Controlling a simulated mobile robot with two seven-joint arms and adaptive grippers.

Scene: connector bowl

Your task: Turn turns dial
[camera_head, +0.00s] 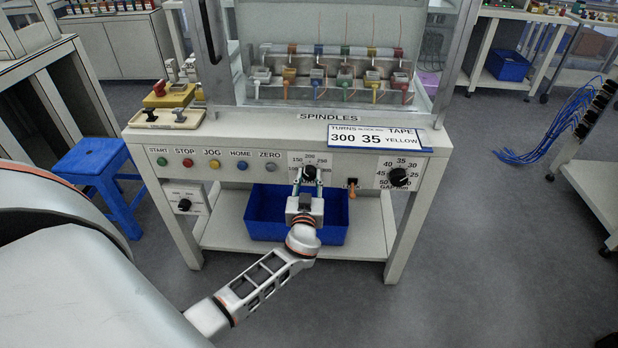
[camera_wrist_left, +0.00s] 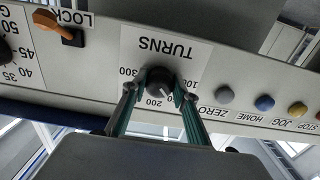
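The turns dial (camera_head: 310,173) is a black round knob on the white front panel. In the left wrist view the turns dial (camera_wrist_left: 158,81) appears upside down, with 100, 200 and 300 printed around it. Its exact pointer setting is hard to read. My left gripper (camera_head: 309,180) reaches up from below to the dial. In the left wrist view its green-sided fingers (camera_wrist_left: 155,91) stand on either side of the knob, open, with a small gap at the left finger; contact at the right finger is unclear. My right gripper is not in view.
An orange lock switch (camera_head: 351,187) and the black gauge dial (camera_head: 399,177) are right of the dial. Coloured buttons, including a blue one (camera_head: 242,165), line the left. A sign (camera_head: 380,137) reads 300, 35, yellow. A blue bin (camera_head: 262,218) sits below.

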